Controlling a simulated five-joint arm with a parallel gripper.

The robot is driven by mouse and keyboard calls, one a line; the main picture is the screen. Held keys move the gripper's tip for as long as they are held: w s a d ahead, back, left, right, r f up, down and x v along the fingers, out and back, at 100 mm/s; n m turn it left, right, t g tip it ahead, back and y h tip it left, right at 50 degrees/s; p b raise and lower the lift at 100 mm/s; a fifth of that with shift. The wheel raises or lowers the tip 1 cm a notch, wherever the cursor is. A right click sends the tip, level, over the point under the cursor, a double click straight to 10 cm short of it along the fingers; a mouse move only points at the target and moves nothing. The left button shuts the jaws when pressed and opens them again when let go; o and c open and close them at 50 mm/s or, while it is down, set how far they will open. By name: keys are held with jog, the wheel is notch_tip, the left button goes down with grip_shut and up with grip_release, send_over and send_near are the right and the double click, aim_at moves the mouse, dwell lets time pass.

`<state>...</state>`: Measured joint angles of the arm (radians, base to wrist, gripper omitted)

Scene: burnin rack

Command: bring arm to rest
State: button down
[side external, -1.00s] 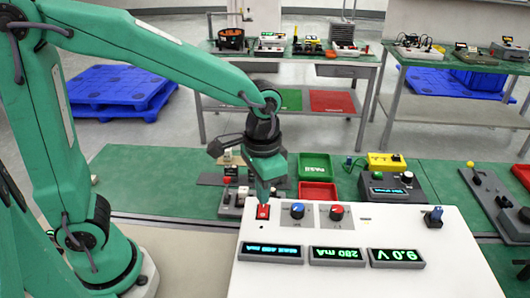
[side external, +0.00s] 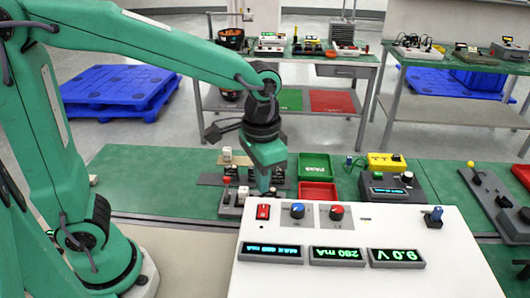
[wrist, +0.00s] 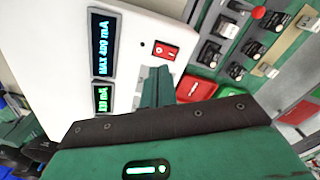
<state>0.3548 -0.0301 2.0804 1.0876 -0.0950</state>
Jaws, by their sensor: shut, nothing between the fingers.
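My gripper (side external: 265,188) is shut and empty, its fingers pointing down just behind and above the white panel (side external: 400,280) in the side view. In the wrist view its fingers (wrist: 155,85) are together over the panel. The red rocker switch (side external: 263,212) is at the panel's back left corner, just below and apart from the fingertips. The switch also shows in the wrist view (wrist: 166,50). My arm is stretched out to the right from its base, elbow high.
The panel carries a blue knob (side external: 297,210), a red knob (side external: 337,212), a blue toggle (side external: 433,217) and lit displays, one reading 9.0 V (side external: 397,258). Red (side external: 318,192) and green (side external: 316,166) bins and a yellow box (side external: 387,161) stand behind on the green bench.

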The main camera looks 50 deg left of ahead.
jog(key=s+a+r+n+t, duration=0.3)
jog(key=s+a+r+t, duration=0.2)
jog(key=s+a, duration=0.4)
jog(key=a, duration=0.2)
jog(key=shift+a+t, duration=0.3)
